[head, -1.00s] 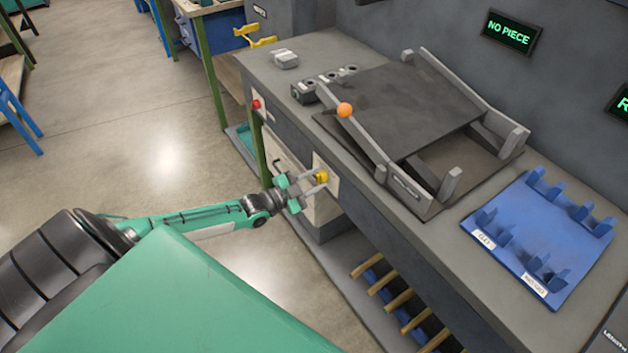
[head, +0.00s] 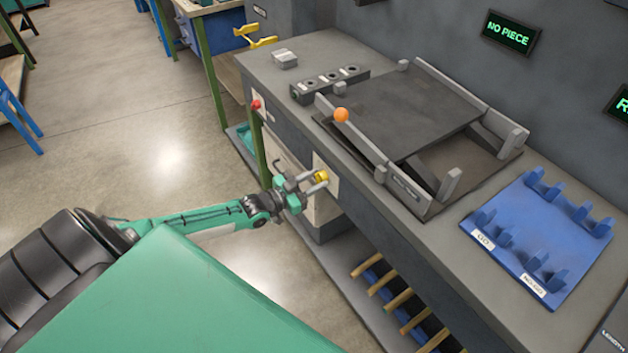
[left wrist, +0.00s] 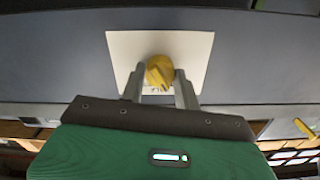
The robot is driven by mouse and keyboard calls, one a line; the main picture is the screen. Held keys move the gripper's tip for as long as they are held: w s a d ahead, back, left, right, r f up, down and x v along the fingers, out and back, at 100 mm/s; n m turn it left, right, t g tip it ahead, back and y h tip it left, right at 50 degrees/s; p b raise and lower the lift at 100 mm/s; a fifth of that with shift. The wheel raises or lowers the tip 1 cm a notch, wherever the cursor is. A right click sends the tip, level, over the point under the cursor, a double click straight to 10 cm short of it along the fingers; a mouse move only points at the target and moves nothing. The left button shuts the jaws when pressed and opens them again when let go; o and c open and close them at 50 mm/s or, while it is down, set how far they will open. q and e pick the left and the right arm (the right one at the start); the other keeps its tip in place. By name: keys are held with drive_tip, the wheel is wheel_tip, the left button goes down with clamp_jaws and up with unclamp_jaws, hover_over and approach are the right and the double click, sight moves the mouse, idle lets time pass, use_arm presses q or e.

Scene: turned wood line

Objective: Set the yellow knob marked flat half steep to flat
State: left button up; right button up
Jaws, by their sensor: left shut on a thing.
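The yellow knob (head: 321,176) sits on a pale plate (head: 327,192) on the front of the grey bench. In the left wrist view the knob (left wrist: 161,71) shows in the middle of the pale plate (left wrist: 196,46), its raised grip tilted. My left gripper (head: 308,183) is at the knob, with one finger on each side of it, and is shut on it. The gripper also shows in the left wrist view (left wrist: 159,85). The marks flat, half and steep cannot be read; the fingers and knob cover part of the plate. My right gripper is out of view.
A tilting deck (head: 415,110) with grey rails stands on the bench, an orange ball (head: 341,115) at its left rail. A red button (head: 256,104) is left of the knob. A blue rack (head: 545,235) lies at right. A dark screen (head: 509,32) reads "NO PIECE".

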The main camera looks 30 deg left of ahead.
use_arm(q)
drive_tip(key=shift+n, duration=1.5)
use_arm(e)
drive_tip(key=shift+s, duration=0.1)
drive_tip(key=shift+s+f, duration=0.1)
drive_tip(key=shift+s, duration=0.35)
use_arm(q)
drive_tip(key=o, duration=1)
drive_tip(key=v, duration=1.4)
drive_tip(key=shift+w+f, duration=0.1)
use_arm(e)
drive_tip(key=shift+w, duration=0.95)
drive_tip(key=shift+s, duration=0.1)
